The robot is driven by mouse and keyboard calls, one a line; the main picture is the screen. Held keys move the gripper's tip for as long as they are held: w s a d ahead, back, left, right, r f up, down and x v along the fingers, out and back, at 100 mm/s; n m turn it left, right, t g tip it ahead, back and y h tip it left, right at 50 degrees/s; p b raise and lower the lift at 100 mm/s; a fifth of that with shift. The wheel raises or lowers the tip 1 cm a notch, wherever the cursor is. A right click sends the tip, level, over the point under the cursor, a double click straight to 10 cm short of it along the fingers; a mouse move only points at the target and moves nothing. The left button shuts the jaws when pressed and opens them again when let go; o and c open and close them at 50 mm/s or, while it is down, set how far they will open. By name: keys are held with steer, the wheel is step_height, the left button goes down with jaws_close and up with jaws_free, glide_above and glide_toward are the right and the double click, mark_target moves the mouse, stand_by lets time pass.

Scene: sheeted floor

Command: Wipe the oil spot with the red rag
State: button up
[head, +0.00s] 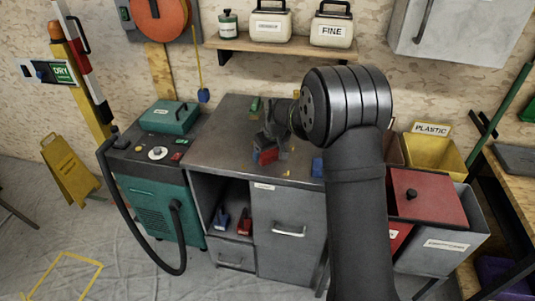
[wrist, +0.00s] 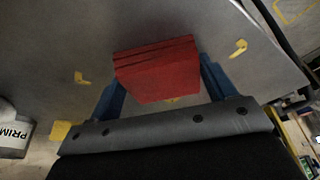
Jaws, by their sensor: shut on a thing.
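The red rag (wrist: 155,62) is a folded, layered block between the two blue fingers of my gripper (wrist: 161,88) in the wrist view. My gripper is shut on it. In the head view, the rag (head: 266,155) is a small red patch below my gripper (head: 268,144), over the grey bench top (head: 225,143). I cannot tell whether the rag touches the bench. Small yellow marks lie on the bench around it, one to the right (wrist: 238,48) and one to the left (wrist: 82,78). I cannot make out an oil spot; the rag and arm hide part of the bench.
A teal machine (head: 158,205) with a black hose stands left of the bench. A blue item (head: 317,167) lies on the bench beside my arm. Red (head: 425,196) and yellow bins (head: 440,155) stand at the right.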

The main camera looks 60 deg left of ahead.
mark_target(266, 158)
steer(key=shift+s+d, duration=1.15)
steer(key=shift+s, duration=0.1)
steer(key=shift+d+r, duration=0.1)
steer(key=shift+r, duration=0.05)
step_height(266, 158, up, 2)
steer(key=shift+r, duration=2.9)
